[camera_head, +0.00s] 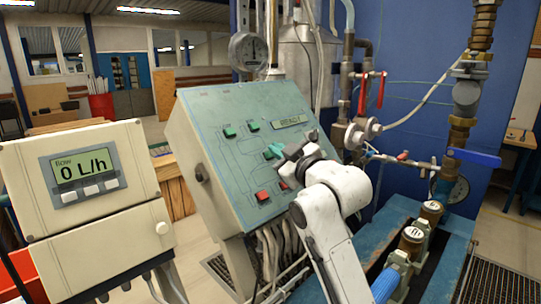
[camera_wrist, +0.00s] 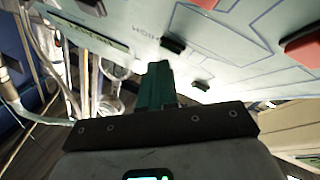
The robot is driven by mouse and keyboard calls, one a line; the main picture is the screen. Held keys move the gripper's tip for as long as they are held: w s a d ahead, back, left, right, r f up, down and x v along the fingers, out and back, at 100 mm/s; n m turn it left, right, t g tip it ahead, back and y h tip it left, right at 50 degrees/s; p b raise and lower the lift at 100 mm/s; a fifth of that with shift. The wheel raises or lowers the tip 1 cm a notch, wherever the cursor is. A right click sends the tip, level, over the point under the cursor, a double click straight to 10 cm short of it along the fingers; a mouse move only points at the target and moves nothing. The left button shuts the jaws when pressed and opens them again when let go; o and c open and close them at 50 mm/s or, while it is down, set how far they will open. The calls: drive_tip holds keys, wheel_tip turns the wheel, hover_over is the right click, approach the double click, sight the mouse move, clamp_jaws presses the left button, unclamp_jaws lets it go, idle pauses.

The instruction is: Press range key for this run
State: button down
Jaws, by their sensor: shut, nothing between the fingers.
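The sloped control panel (camera_head: 215,150) stands mid-picture in the head view. It has green keys (camera_head: 229,132) at its upper left, red keys (camera_head: 262,195) lower down and a small display (camera_head: 290,122) at its upper right. My gripper (camera_head: 281,150) is shut and empty, in front of the panel's right part, and hides some keys there. In the wrist view my shut fingers (camera_wrist: 156,75) are close to the panel face, near a dark key (camera_wrist: 172,47) and an inverted label that seems to read HIGH (camera_wrist: 152,32). I cannot tell whether they touch a key.
A flow meter box (camera_head: 85,170) at the left reads 0 L/h. Pipes and a red-handled valve (camera_head: 371,92) stand right of the panel. A blue lever (camera_head: 474,157) sits farther right. Cables hang below the panel.

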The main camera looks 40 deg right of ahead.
drive_tip(key=shift+w+f, duration=0.3)
idle(0.7)
idle(0.3)
drive_tip(key=shift+s+r+p, duration=0.35)
drive_tip(key=shift+s+r, duration=0.15)
drive_tip(key=shift+s, duration=0.1)
drive_tip(key=shift+r, duration=0.1)
drive_tip(key=shift+s+r+p, duration=0.7)
drive_tip(key=shift+s+r, duration=0.05)
drive_tip(key=shift+s+r+p, duration=0.75)
drive_tip(key=shift+s+r, duration=0.15)
drive_tip(key=shift+s, duration=0.25)
drive_tip(key=shift+s+d+r+p, duration=0.1)
drive_tip(key=shift+s+r+p, duration=0.25)
drive_tip(key=shift+s, duration=0.1)
